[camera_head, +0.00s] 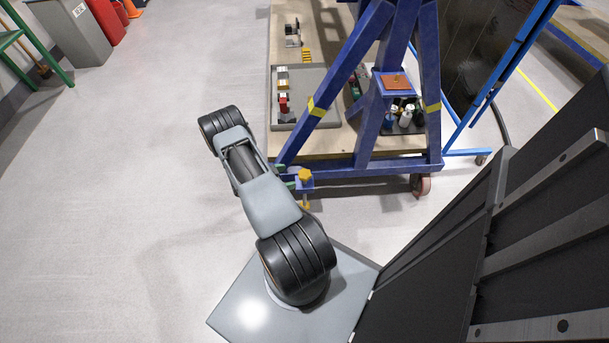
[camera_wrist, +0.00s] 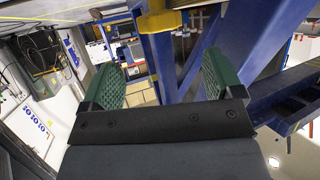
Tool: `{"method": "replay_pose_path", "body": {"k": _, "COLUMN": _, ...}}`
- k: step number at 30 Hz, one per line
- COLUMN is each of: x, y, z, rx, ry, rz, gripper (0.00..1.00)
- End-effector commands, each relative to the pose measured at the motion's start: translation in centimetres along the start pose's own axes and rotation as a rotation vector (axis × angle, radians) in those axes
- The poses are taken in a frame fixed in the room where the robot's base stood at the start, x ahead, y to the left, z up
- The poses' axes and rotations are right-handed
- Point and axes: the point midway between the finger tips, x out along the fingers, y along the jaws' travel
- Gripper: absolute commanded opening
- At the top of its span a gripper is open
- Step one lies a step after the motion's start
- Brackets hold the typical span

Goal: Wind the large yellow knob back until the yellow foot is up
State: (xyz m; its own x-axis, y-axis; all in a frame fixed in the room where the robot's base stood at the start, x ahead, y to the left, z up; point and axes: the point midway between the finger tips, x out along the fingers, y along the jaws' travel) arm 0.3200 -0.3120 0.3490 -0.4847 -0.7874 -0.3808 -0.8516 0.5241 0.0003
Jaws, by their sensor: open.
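The large yellow knob (camera_head: 304,174) sits on top of a small blue bracket at the near lower corner of the blue frame. The yellow foot (camera_head: 305,205) shows just under that bracket; I cannot tell whether it touches the floor. My gripper (camera_head: 288,178) has green fingers and is just left of the knob, partly hidden by my arm. In the wrist view my gripper (camera_wrist: 158,48) is open, with a green pad on each side and nothing visibly clamped. A yellow part (camera_wrist: 158,22), which looks like the knob, is ahead between the pads, near the top edge.
The blue frame (camera_head: 344,72) rises close behind the knob, with a caster wheel (camera_head: 420,185) at its lower right. A wooden bench top carries a grey tray (camera_head: 318,78) behind it. Dark panels (camera_head: 440,262) stand at the right. The floor at left is clear.

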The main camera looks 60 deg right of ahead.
Motion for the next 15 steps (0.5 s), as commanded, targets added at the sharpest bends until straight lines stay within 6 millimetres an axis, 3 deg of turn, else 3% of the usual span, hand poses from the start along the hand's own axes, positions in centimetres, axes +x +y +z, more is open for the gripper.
{"method": "replay_pose_path", "body": {"k": 6, "x": 4.5, "y": 0.1, "z": 0.3, "rx": 0.000, "ry": -0.002, "rz": 0.002, "gripper": 0.86}}
{"method": "replay_pose_path", "body": {"k": 15, "x": 8.3, "y": -0.1, "z": 0.1, "rx": 0.000, "ry": -0.002, "rz": -0.001, "gripper": 0.86}}
